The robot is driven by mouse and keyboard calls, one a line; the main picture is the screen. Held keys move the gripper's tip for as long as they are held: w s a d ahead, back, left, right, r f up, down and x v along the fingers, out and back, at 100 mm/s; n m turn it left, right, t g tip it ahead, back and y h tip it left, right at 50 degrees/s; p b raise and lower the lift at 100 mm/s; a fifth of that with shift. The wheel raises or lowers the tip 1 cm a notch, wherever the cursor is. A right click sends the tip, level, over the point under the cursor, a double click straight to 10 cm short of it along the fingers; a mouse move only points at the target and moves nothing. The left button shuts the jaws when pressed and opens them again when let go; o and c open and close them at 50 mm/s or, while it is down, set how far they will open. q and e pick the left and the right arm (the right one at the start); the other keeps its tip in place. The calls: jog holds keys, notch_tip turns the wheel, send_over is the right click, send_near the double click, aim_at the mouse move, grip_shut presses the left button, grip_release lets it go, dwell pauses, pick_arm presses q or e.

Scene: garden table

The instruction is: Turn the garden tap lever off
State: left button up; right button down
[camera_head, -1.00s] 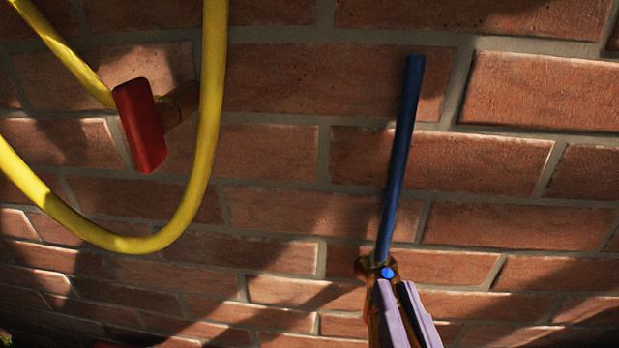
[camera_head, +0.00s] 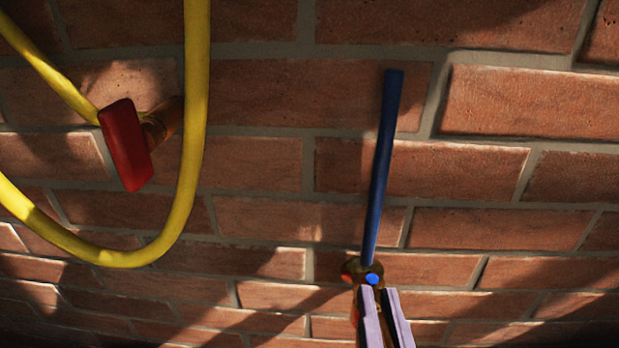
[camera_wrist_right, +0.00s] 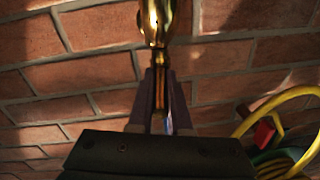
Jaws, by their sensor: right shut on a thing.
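The brass garden tap (camera_head: 350,268) is on the brick wall, low and right of centre in the head view, with a blue dot and an orange-red spot on it. A long blue pipe (camera_head: 381,165) rises from it. My right gripper (camera_head: 379,291) is at the tap from below, its two pale lavender fingers close together. In the right wrist view the shiny brass tap (camera_wrist_right: 155,22) is just beyond the fingertips (camera_wrist_right: 160,72), and a narrow brass part, seemingly the lever, runs between them. The fingers are shut on it and hide part of it. My left gripper is not in view.
A yellow hose (camera_head: 194,120) hangs in a loop on a red-ended holder (camera_head: 126,146) at the left. It also shows at the lower right of the wrist view (camera_wrist_right: 242,128). The brick wall (camera_head: 480,225) right of the tap is clear.

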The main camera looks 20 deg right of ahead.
jog(key=shift+w+a+m+g+h, duration=0.1)
jog(key=shift+m+g+h, duration=0.35)
jog(key=shift+h, duration=0.25)
jog(key=shift+f, duration=0.1)
jog(key=c, duration=0.9)
grip_release()
jog(key=shift+w, duration=0.2)
jog(key=shift+o, duration=0.2)
jog(key=shift+s, duration=0.1)
jog(key=v, duration=1)
jog(key=shift+p, duration=0.35)
